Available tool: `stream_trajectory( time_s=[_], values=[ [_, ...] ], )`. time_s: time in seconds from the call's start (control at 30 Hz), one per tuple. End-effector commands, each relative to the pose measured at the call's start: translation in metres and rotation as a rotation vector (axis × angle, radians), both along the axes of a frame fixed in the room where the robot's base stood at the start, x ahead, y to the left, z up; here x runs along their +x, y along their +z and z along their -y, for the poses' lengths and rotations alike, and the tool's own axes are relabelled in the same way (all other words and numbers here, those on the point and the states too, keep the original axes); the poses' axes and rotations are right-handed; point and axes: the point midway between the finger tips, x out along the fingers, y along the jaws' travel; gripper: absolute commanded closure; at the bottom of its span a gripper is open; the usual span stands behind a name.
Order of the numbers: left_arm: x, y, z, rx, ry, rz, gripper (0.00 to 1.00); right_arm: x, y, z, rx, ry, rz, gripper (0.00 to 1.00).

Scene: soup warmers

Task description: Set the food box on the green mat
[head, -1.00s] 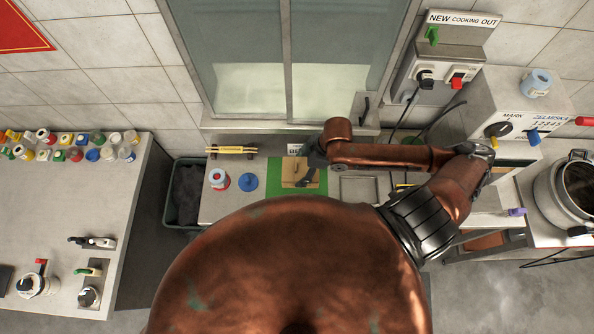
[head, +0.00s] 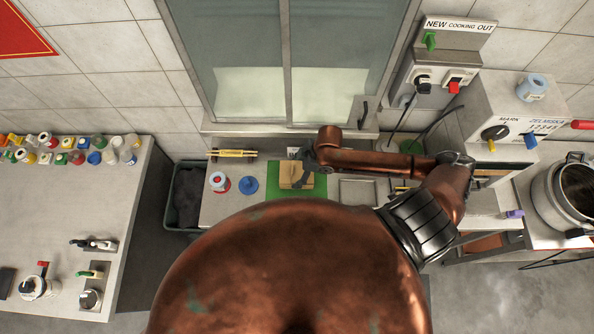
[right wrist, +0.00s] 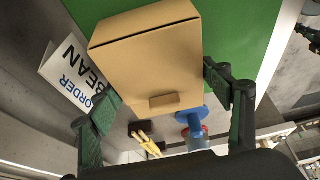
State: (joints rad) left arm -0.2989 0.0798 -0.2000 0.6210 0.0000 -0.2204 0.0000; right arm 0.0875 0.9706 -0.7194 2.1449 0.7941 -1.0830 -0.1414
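The food box (head: 290,172) is a tan cardboard box over the green mat (head: 273,187) on the counter. In the right wrist view the box (right wrist: 150,45) fills the upper middle, with the green mat (right wrist: 240,35) behind it. My right gripper (head: 303,180) is at the box in the head view. In the right wrist view the fingers of my right gripper (right wrist: 160,88) flank the box, their tips against its two sides. I cannot tell whether the box bottom touches the mat. My left gripper is not in view.
A white "ORDER BEAN" card (right wrist: 75,75) stands beside the box. A blue disc (head: 248,184) and a red-based container (head: 219,182) are left of the mat. A yellow-handled item (head: 233,153) lies behind them. A metal tray (head: 358,190) is on the right.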

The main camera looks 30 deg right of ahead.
Motion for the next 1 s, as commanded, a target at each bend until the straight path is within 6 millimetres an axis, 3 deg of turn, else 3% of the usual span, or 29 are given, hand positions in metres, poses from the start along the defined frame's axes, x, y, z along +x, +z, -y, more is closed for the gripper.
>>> stream_trajectory(
  time_s=[0.23, 0.57, 0.77, 1.0],
  values=[
    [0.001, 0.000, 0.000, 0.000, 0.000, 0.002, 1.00, 0.000, 0.000, 0.000, 0.000, 0.000, 0.000, 0.11],
    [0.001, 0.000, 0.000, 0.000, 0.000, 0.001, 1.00, 0.000, 0.003, 0.000, 0.001, 0.000, 0.001, 0.11],
    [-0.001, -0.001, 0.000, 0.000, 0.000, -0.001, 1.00, -0.005, 0.027, 0.010, -0.002, 0.000, 0.001, 0.11],
    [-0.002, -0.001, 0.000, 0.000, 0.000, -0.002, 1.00, -0.015, 0.075, 0.027, -0.003, 0.000, 0.001, 0.11]
  ],
)
